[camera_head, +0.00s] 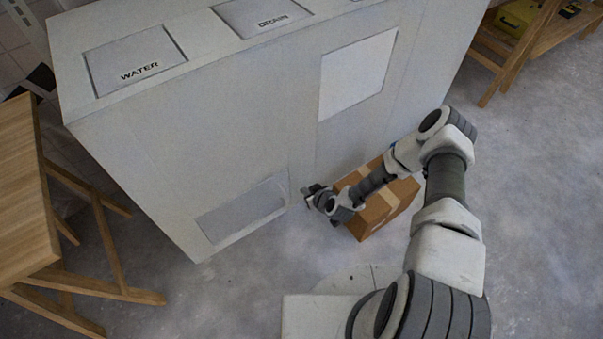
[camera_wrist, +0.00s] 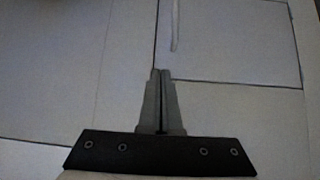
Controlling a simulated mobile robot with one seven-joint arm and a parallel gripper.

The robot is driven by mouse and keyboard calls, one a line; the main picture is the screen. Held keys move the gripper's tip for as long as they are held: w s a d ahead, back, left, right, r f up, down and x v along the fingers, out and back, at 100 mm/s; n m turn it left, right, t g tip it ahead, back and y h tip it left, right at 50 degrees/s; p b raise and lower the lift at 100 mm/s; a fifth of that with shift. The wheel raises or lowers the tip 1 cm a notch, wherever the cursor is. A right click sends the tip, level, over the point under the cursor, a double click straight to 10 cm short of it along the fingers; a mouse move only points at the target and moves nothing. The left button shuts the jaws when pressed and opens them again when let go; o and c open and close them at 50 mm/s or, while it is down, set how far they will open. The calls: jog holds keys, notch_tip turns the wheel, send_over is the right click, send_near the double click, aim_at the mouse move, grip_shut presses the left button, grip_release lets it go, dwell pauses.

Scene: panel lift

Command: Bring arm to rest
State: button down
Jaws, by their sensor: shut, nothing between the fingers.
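My gripper (camera_head: 312,192) is low in the head view, at the end of my bent arm, close to the front face of the large white cabinet (camera_head: 150,165). In the wrist view my gripper (camera_wrist: 160,75) has its two grey fingers together, with nothing between them. The fingers point at a pale surface with panel seams. A light vertical strip (camera_wrist: 175,25) shows just beyond the fingertips. In the head view I cannot tell whether the gripper touches the cabinet.
A cardboard box (camera_head: 385,205) stands on the floor behind my forearm. The cabinet top has panels marked WATER (camera_head: 135,62) and DRAIN (camera_head: 262,14). A wooden table (camera_head: 25,200) is at left, a wooden bench (camera_head: 520,50) at upper right. Floor at right is clear.

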jog(key=shift+s+d, duration=0.1)
jog(key=w+d+r+n+g+h, duration=0.1)
jog(key=w+d+r, duration=0.2)
jog(key=r, duration=0.6)
jog(key=w+d+r+g+h, duration=0.1)
jog(key=w+d+r, duration=0.25)
jog(key=r, duration=0.55)
jog(key=s+d+r+h, duration=0.1)
jog(key=s+d+r, duration=0.1)
jog(key=r, duration=0.6)
jog(key=s+d+r+h, duration=0.1)
jog(key=d+r, duration=0.1)
jog(key=r, duration=0.6)
jog(key=s+d+r+m+h, duration=0.2)
jog(key=s+r+m, duration=0.3)
jog(key=s+r, duration=1.45)
jog(key=s+r+m+y, duration=0.15)
jog(key=s+r, duration=0.25)
jog(key=s, duration=0.4)
notch_tip(320, 180, up, 22)
jog(key=p, duration=2.2)
jog(key=shift+a+m, duration=0.15)
jog(key=shift+m, duration=0.2)
jog(key=shift+s+h, duration=0.1)
jog(key=shift+h, duration=0.15)
